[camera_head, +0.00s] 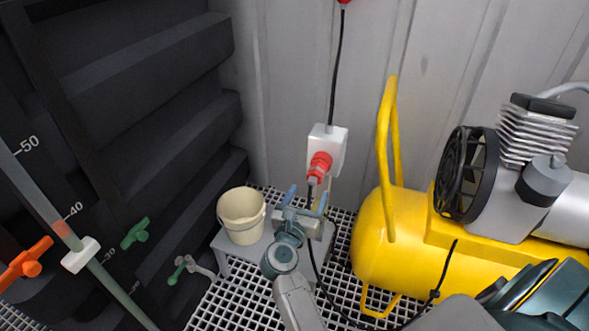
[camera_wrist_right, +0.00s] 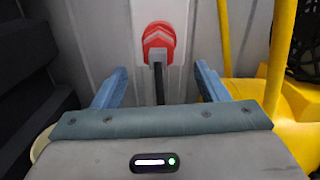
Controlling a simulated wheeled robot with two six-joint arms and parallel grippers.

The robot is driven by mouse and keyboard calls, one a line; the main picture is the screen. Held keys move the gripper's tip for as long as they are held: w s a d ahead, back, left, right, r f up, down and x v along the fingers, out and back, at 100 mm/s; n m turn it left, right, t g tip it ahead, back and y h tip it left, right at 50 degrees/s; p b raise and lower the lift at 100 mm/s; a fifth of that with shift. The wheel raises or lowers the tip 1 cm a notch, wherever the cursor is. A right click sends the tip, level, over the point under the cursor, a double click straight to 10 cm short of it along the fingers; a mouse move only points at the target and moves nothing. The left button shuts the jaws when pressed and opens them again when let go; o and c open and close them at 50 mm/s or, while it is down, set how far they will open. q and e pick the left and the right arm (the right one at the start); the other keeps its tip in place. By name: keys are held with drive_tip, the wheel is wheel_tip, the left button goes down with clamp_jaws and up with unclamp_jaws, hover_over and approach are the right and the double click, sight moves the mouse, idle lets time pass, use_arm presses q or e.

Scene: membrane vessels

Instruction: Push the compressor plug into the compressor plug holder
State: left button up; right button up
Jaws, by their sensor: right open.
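The compressor plug (camera_head: 320,165) is red with a dark cable hanging from its lower end. It sits at the front of the white box on the wall, which looks like the plug holder (camera_head: 335,137). How deep it sits cannot be told. In the right wrist view the plug (camera_wrist_right: 158,40) is at upper middle, its grey end and black cable pointing down. My right gripper (camera_head: 306,194) is open and empty, its blue fingers spread just below the plug; in the right wrist view the gripper (camera_wrist_right: 160,68) has the cable between its fingers.
A yellow compressor (camera_head: 400,245) with an upright handle stands at right. A cream bucket (camera_head: 241,216) rests on a small grey stand at left. Dark ribbed panels and valves with orange and green handles fill the left side. The compressor cable (camera_head: 318,262) loops over the grated floor.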

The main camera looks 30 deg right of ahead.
sight(316, 174)
drive_tip(key=shift+w+a+r+m, duration=0.15)
drive_tip(key=shift+a+m, duration=0.05)
drive_tip(key=shift+m, duration=0.4)
use_arm(q)
drive_tip(key=shift+a+r, duration=0.1)
drive_tip(key=shift+r, duration=0.4)
use_arm(e)
drive_tip(key=shift+d, duration=0.1)
drive_tip(key=shift+w+d+r, duration=0.1)
drive_tip(key=shift+w+d, duration=0.3)
drive_tip(key=x, duration=0.6)
drive_tip(key=shift+s+p, duration=0.1)
drive_tip(key=shift+p, duration=0.3)
drive_tip(key=shift+w+d, duration=0.4)
drive_tip(key=shift+d, duration=0.1)
use_arm(q)
drive_tip(key=shift+s+a+r+g, duration=0.15)
drive_tip(key=shift+a+r+g, duration=0.2)
drive_tip(key=shift+g, duration=0.05)
use_arm(e)
drive_tip(key=shift+w+d, duration=0.2)
use_arm(q)
drive_tip(key=shift+s+f, duration=0.15)
drive_tip(key=shift+s, duration=0.15)
drive_tip(key=shift+w+d, duration=0.1)
use_arm(e)
drive_tip(key=shift+c, duration=0.5)
